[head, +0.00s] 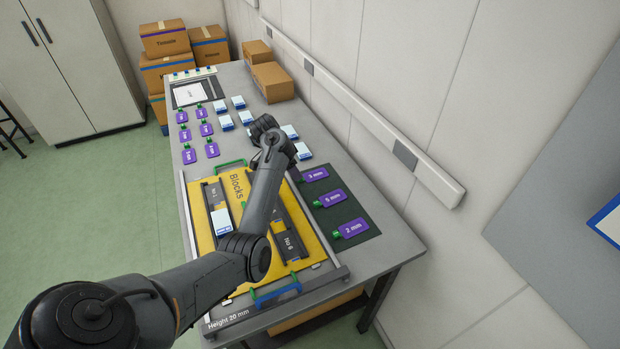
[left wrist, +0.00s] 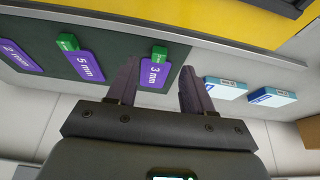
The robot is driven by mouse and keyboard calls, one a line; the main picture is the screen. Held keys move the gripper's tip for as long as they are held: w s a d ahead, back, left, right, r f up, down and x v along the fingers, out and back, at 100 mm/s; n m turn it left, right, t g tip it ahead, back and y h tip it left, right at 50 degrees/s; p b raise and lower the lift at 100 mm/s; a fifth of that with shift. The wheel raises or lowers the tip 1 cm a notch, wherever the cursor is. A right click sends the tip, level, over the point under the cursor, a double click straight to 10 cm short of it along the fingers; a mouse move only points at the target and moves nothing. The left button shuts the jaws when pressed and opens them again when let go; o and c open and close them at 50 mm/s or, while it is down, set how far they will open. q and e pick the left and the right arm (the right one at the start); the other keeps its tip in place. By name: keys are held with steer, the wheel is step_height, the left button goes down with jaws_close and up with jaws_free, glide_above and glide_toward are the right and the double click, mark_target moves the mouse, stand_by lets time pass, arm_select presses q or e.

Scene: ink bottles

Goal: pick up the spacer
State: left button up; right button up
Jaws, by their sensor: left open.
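Three purple spacer tags with green ends lie in a row on a dark green mat (head: 335,247). They are marked 3 mm (head: 315,174), 5 mm (head: 330,198) and 2 mm (head: 351,228). In the left wrist view the 3 mm spacer (left wrist: 155,72) shows between the fingertips of my left gripper (left wrist: 160,72), nearer the left finger. The 5 mm spacer (left wrist: 85,65) and 2 mm spacer (left wrist: 18,56) are farther left. My left gripper is open and holds nothing. Its height above the mat is unclear. In the head view my arm largely hides it. My right gripper is out of view.
White-and-blue boxes (head: 290,131) stand beyond the gripper. More purple tags (head: 212,149) lie at the table's left. Cardboard boxes (head: 272,82) stand at the far end, beside the wall.

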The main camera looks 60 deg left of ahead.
mark_target(312, 175)
arm_select(q)
steer(key=shift+b+x, duration=0.5)
steer(key=shift+x, duration=1.35)
jaws_close()
